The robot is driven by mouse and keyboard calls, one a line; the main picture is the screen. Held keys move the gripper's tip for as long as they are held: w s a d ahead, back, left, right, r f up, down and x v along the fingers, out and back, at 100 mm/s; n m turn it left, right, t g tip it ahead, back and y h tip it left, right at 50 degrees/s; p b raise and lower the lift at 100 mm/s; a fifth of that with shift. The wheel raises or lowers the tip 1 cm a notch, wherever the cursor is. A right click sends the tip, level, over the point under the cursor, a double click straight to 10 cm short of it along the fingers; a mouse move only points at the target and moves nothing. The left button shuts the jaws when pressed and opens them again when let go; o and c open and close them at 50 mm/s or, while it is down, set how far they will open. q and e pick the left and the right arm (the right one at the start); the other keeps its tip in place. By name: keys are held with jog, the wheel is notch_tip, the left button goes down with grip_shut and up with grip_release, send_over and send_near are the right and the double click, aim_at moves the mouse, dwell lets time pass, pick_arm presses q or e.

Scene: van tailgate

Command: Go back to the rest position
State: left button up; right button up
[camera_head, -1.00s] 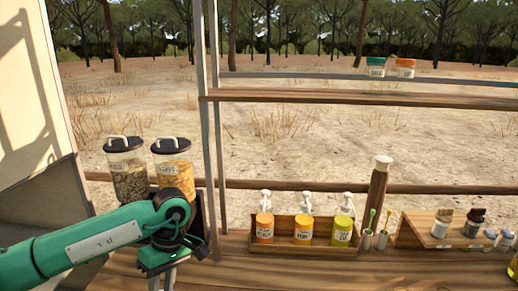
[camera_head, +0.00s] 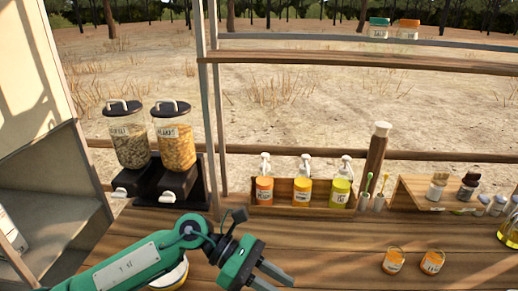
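My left arm comes in from the left, and my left gripper (camera_head: 281,283) is low in the middle of the picture over the wooden counter (camera_head: 325,250). Its two fingers are apart with nothing seen between them, and their tips are near the bottom edge. It is clear of the two cereal dispensers. My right gripper is not in view.
Two dispensers (camera_head: 173,148) stand at the left. A wooden rack with pump bottles (camera_head: 302,192) stands at the back. Two small orange-labelled jars (camera_head: 393,262) stand at the right front. A round white-rimmed container (camera_head: 172,276) is partly hidden behind my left arm.

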pick_arm(q)
notch_tip(320, 180, up, 8)
jog(key=d+n+t+h, duration=0.3)
jog(key=n+t+h, duration=0.1)
jog(key=n+h, duration=0.4)
jog(key=w+a+r+n+t, duration=0.3)
jog(key=w+a+n+t, duration=0.25)
jog(key=n+t, duration=0.8)
jog(key=w+a+f+n+t+y, duration=0.1)
jog(key=a+f+n+t+y, duration=0.1)
jog(key=a+f+n+y, duration=0.9)
jog(key=w+a+f+n+t+y, duration=0.15)
jog(key=a+f+n+y, duration=0.5)
jog(key=n, duration=0.85)
jog(key=s+a+f+n+g+y, duration=0.2)
jog(key=s+a+f+n+g, duration=0.15)
jog(key=s+f+g, duration=0.6)
jog(key=s+a+f+n+g+y, duration=0.1)
jog(key=s+a+f+n+g, duration=0.45)
jog(key=s, duration=0.85)
notch_tip(320, 180, down, 34)
jog(key=d+r+m+t, duration=0.1)
jog(key=d+m+t, duration=0.1)
jog(key=d, duration=0.1)
jog(key=s+a+f, duration=0.2)
jog(key=s+f, duration=0.7)
jog(key=s+a+f+g, duration=0.1)
jog(key=s+f, duration=0.9)
jog(key=shift+a+f, duration=0.15)
jog(key=shift+a, duration=0.2)
